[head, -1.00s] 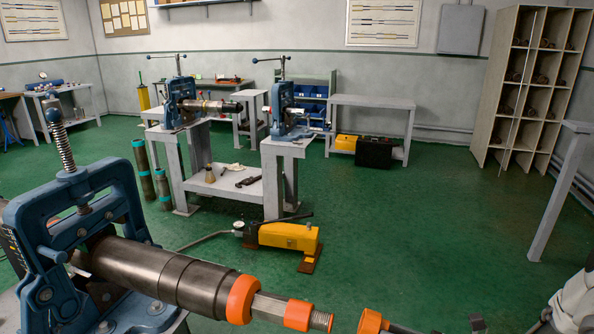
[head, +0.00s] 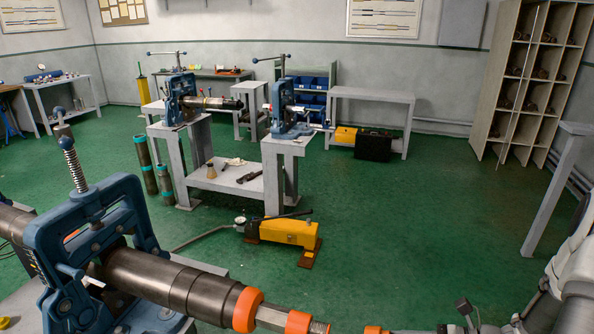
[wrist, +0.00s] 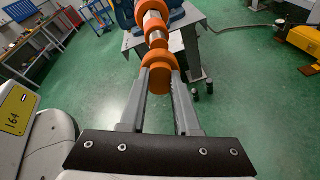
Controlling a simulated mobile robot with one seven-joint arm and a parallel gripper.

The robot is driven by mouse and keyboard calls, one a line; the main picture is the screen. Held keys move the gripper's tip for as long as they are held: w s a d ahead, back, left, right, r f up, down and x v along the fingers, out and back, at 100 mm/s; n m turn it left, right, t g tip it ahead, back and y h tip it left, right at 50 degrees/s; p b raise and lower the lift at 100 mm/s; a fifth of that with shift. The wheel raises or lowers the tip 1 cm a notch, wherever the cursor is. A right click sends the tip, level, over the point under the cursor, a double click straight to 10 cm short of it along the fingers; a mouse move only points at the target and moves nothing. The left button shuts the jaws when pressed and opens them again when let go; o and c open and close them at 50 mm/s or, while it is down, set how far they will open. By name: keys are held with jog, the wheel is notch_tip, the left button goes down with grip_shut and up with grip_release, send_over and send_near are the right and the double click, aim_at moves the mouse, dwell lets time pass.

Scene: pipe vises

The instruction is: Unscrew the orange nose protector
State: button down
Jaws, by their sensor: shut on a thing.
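The orange nose protector (head: 376,329) shows at the bottom edge of the head view, apart from the threaded tip (head: 319,327) of the tool, with a gap between them. My gripper (wrist: 160,80) is shut on the protector (wrist: 158,60), one finger on each side, in the wrist view. The tool (head: 170,280) is a dark metal cylinder held in a blue vise (head: 85,235). It carries two orange rings (head: 247,308) near its end. In the wrist view the protector lines up with the tool end and partly covers it.
A yellow hand pump (head: 285,231) lies on the green floor behind. Two more vises (head: 290,112) stand on grey benches farther back. A grey table (head: 560,195) and a shelf rack (head: 530,80) stand at the right.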

jog(key=shift+g+h+p, duration=0.65)
jog(key=shift+h+p, duration=1.25)
jog(key=shift+h, duration=0.05)
jog(key=shift+g+h+p, duration=0.7)
jog(key=shift+h+p, duration=1.15)
jog(key=shift+h, duration=0.15)
jog(key=shift+g+h+p, duration=0.65)
jog(key=shift+h+p, duration=1.25)
jog(key=shift+h, duration=0.05)
